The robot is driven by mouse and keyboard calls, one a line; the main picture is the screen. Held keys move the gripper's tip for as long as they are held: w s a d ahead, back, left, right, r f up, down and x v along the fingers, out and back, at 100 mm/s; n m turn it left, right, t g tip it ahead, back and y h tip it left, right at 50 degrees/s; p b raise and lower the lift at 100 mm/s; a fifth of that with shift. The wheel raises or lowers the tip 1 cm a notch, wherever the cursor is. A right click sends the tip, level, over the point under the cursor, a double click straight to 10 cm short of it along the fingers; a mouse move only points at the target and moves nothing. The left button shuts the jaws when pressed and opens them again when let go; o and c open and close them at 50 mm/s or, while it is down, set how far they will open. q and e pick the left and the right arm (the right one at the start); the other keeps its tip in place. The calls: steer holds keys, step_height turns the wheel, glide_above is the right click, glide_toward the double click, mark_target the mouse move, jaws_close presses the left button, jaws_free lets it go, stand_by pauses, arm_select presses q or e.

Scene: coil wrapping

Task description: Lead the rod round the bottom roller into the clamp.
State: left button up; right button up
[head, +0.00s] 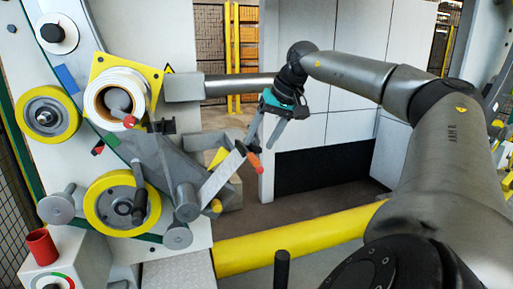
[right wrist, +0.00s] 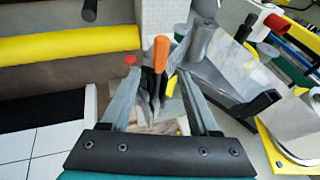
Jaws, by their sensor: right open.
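My right gripper (head: 259,146) is open, its two fingers pointing down just above an orange handle (head: 253,159) at the end of a light grey arm of the clamp (head: 222,176). In the right wrist view the orange handle (right wrist: 161,54) stands between the fingertips, with dark metal parts below it; I cannot tell whether the fingers touch it. A red tip (right wrist: 130,60) is beside the left finger. The bottom roller (head: 98,206) is yellow-rimmed, at the lower left, with a dark bar in front of it. I cannot clearly make out the rod. My left gripper is not in view.
A white roll (head: 103,78) sits on a yellow plate above the bottom roller, with another yellow-rimmed roller (head: 73,108) to its left. A yellow rail (head: 290,238) crosses below the gripper. A red cup (head: 40,246) stands lower left.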

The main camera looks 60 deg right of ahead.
steer(key=p+v, duration=0.1)
steer(key=v, duration=1)
steer(key=shift+s+r, duration=0.15)
steer(key=shift+r, duration=0.1)
